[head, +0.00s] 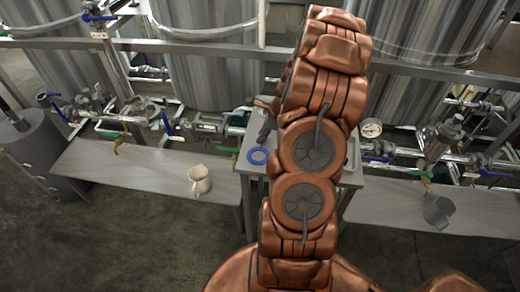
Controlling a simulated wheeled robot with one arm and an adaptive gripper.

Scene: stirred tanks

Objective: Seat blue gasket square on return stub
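My copper-coloured arm rises through the middle of the head view and covers much of that table. A dark grey part that looks like a piece of my gripper (267,130) shows just above and right of the gasket. The fingertips are not clear, so I cannot tell whether they are open or whether they touch the ring. I cannot tell which pipe fitting is the return stub.
Steel tanks (210,60) stand behind pipes and valves with blue and green handles. A beige jug (200,181) stands on the left bench (150,178). A grey jug (438,212) stands on the right bench (480,215). A pressure gauge (371,128) is right of my arm.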

